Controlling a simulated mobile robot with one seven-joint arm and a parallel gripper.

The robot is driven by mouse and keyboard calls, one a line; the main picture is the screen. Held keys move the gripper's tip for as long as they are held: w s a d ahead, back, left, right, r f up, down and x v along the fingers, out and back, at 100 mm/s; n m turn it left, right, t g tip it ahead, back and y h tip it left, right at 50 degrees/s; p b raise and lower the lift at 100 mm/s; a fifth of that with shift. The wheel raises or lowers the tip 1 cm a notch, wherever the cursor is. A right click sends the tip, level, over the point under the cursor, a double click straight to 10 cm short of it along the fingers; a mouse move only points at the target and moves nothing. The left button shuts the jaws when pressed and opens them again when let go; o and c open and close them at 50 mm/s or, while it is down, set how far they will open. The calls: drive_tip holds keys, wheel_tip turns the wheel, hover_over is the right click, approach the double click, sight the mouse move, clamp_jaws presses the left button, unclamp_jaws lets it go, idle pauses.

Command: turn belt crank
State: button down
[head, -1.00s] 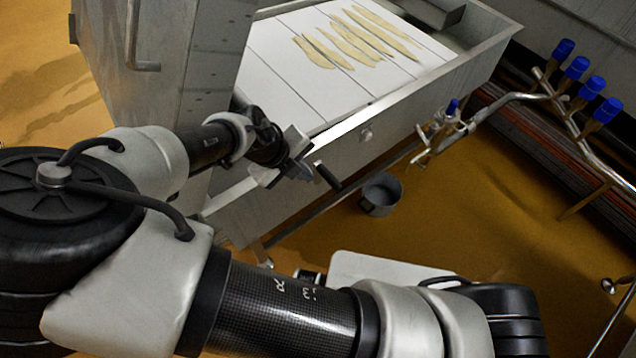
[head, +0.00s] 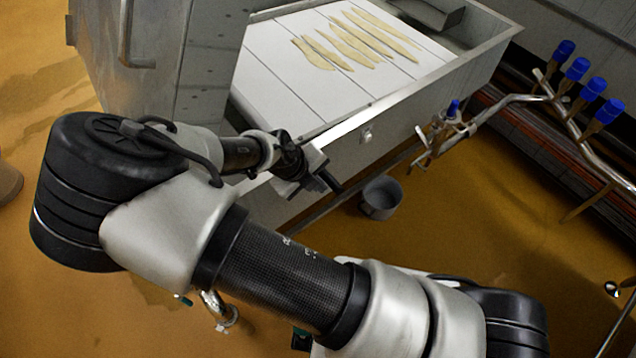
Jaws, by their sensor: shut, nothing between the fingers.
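The belt (head: 284,65) is a white, slatted surface in a long metal trough, with several pale yellow flat pieces (head: 350,42) lying on it. The crank's dark handle (head: 330,182) sticks out by the near side of the trough, low and left of the middle. My gripper (head: 312,185) is right at the handle, shut with nothing held. It overlaps the handle in the head view, and I cannot tell whether they touch. The crank arm and its pivot are mostly hidden behind my gripper.
A tall metal cabinet (head: 165,60) stands left of the trough. The yellow-brown floor (head: 500,215) between is open.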

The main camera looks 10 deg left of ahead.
drive_tip(key=shift+w+d, duration=0.1)
drive_tip(key=shift+w+d+g, duration=0.15)
drive_tip(key=shift+g, duration=0.25)
drive_tip(key=shift+w+d+r+y, duration=0.1)
drive_tip(key=shift+w+d+y, duration=0.05)
drive_tip(key=shift+y, duration=0.25)
